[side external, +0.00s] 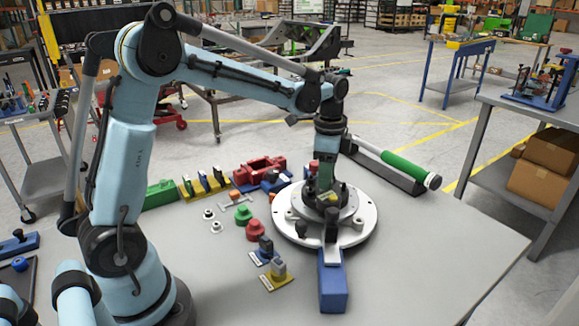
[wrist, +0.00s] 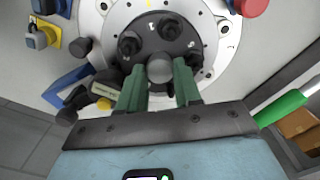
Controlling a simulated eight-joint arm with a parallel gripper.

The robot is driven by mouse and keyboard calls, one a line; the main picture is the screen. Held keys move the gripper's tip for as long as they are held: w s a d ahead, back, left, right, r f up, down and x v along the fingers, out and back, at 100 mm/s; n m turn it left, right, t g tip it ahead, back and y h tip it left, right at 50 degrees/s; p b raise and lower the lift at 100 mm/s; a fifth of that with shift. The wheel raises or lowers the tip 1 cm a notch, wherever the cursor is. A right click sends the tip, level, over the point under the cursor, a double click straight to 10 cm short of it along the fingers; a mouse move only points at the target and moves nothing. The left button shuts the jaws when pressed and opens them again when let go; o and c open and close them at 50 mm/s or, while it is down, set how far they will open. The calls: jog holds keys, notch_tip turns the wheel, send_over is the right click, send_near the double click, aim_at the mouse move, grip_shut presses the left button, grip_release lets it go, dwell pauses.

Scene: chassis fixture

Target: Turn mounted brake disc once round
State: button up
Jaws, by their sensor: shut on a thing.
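The brake disc (side external: 357,236) is a pale round plate lying flat on the table in the side view. It also fills the top of the wrist view (wrist: 98,22). A dark hub (wrist: 178,32) with several round black studs and small numbers sits at its centre. My gripper (side external: 327,192) reaches down over the hub. In the wrist view its two green fingers (wrist: 160,74) are closed on either side of a grey-black stud (wrist: 160,66) near the hub's edge. The stud's lower part is hidden.
A blue block with a black clamp (side external: 332,287) stands at the disc's front edge. A green-handled bar (side external: 405,171) lies behind right. Red, green, blue and yellow parts (side external: 243,214) sit left of the disc. The table front right is clear.

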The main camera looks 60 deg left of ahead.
jog(key=n, duration=0.4)
jog(key=shift+n, duration=0.4)
jog(key=n, duration=1)
jog(key=shift+n, duration=0.4)
jog(key=n, duration=0.4)
jog(key=shift+n, duration=0.3)
jog(key=n, duration=2)
jog(key=shift+n, duration=0.3)
jog(key=o, duration=0.7)
